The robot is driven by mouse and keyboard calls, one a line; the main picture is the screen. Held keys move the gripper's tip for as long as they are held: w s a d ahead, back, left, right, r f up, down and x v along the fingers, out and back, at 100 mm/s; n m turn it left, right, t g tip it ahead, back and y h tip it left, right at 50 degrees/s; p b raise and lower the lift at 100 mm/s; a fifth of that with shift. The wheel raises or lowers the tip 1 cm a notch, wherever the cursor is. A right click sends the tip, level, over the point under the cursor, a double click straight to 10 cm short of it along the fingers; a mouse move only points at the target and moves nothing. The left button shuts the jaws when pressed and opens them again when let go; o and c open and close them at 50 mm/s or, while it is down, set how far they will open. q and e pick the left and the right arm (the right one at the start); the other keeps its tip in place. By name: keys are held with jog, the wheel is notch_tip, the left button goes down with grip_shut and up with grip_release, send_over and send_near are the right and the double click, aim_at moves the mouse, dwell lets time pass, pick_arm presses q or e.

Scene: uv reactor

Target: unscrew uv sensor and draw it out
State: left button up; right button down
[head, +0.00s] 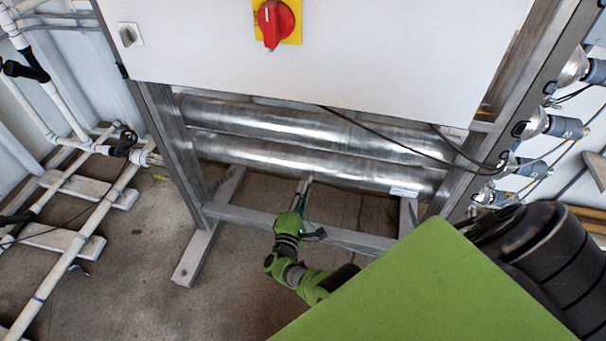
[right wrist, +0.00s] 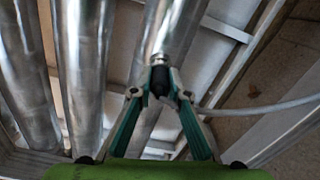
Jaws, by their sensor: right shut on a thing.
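The UV sensor (right wrist: 160,76) is a small black cylinder in the right wrist view. It sits at the side of a shiny metal reactor tube (right wrist: 172,35), and a grey cable (right wrist: 262,109) runs from it to the right. My right gripper (right wrist: 159,88) has its two green-and-grey fingers shut on the sensor from either side. In the head view my right gripper (head: 305,184) reaches up to the lower metal tube (head: 300,158); the sensor itself is too small to make out there. Whether its thread is still engaged cannot be told. My left gripper is not in view.
A white cabinet (head: 340,60) with a red switch (head: 274,21) hangs above the tubes. A metal frame crossbar (head: 300,225) and legs surround the gripper. White pipes (head: 90,225) lie at the left. The floor (head: 150,290) at front left is mostly clear.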

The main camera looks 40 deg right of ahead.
jog(key=shift+w, duration=0.1)
jog(key=shift+n, duration=0.5)
jog(key=shift+n+p, duration=0.3)
jog(key=shift+n, duration=0.8)
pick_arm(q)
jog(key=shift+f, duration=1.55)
pick_arm(e)
jog(key=shift+n, duration=1)
jog(key=c, duration=1.9)
grip_release()
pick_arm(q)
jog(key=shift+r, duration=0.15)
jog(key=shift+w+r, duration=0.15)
pick_arm(e)
jog(key=shift+a, duration=0.15)
